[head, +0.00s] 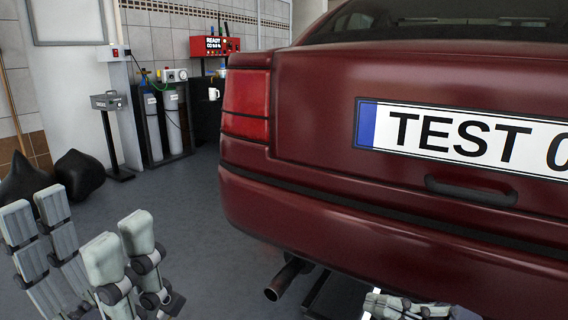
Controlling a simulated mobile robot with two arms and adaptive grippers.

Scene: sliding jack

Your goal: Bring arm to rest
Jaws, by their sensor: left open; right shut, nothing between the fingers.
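My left gripper (78,232) is at the lower left, in front of the open floor. Its pale grey fingers point up and stand apart, with nothing between them. My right gripper (405,306) shows only in part at the bottom edge, below the rear bumper of the dark red car (330,205). It is shut with nothing seen in it, and most of that arm is out of frame. Dark bars (322,294) stand under the car beside the exhaust pipe (286,279); I cannot tell whether they belong to a jack.
The car fills the right side, with its plate (465,135) facing me. Gas cylinders (172,120), a grey box on a stand (110,102) and black bags (82,175) stand at the back left. The grey floor (180,200) between them and the car is clear.

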